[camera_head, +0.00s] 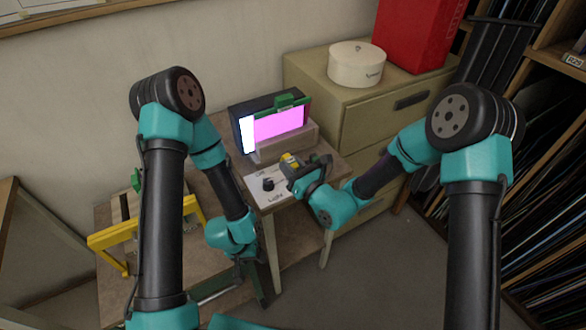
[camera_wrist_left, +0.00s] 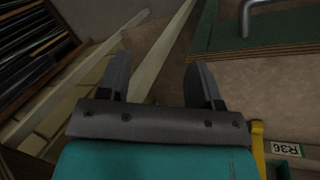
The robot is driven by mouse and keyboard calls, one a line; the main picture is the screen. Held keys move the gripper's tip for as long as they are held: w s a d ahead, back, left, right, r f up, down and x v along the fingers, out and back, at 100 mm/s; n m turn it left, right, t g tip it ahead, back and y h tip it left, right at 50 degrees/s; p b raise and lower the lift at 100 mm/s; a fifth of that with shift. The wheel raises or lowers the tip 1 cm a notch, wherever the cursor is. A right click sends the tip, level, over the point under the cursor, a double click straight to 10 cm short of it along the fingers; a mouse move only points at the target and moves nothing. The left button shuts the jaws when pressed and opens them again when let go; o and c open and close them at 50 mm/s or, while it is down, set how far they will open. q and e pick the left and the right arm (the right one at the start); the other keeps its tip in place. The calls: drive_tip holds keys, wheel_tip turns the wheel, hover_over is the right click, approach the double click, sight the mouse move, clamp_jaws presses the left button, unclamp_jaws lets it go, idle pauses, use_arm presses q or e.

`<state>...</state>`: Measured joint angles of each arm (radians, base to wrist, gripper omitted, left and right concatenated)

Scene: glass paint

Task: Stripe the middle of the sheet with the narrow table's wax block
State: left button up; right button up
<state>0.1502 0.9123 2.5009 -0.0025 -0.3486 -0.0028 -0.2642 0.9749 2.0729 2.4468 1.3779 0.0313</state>
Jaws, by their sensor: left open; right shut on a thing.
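A lit panel in a dark box (camera_head: 237,122) stands on the small table (camera_head: 329,153) in the head view. Its face has a white strip (camera_head: 247,134) at the left and a magenta area (camera_head: 280,123) on the rest. My right gripper (camera_head: 294,167) is shut on a small yellow and dark block (camera_head: 289,159), in front of and below the magenta face, apart from it. I cannot tell whether this is the wax block. My left gripper (camera_head: 256,284) is low beside the table. In the left wrist view its fingers (camera_wrist_left: 157,72) are open and empty.
A white plate (camera_head: 282,192) with a dark knob (camera_head: 268,184) lies at the table's front. A green piece (camera_head: 287,101) sits atop the panel. A yellow frame (camera_head: 115,235) stands at left, a drawer cabinet (camera_head: 365,125) at right. Open floor (camera_head: 375,265) lies below.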

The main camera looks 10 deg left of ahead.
sight(288, 122)
drive_tip(key=shift+w+x, duration=0.2)
drive_tip(key=shift+x, duration=1.05)
drive_tip(key=shift+r, duration=0.1)
drive_tip(key=shift+w+a+r+m+t+h, duration=0.3)
drive_tip(key=shift+w+a+m+h, duration=0.2)
drive_tip(key=shift+w+a, duration=0.3)
drive_tip(key=shift+w+a+r+m+t+h, duration=0.2)
drive_tip(key=shift+w+a+m+t+h, duration=0.25)
drive_tip(key=shift+w+a, duration=0.3)
drive_tip(key=shift+w+a+r+m+t+h, duration=0.25)
drive_tip(key=shift+w+a+m+h, duration=0.1)
drive_tip(key=shift+w+a+h, duration=0.3)
drive_tip(key=shift+r+x, duration=0.1)
drive_tip(key=shift+x, duration=0.9)
drive_tip(key=shift+r+x, duration=0.15)
drive_tip(key=shift+x, duration=0.85)
drive_tip(key=shift+w+d, duration=1.15)
drive_tip(key=shift+d, duration=0.3)
drive_tip(key=shift+w+d, duration=1.35)
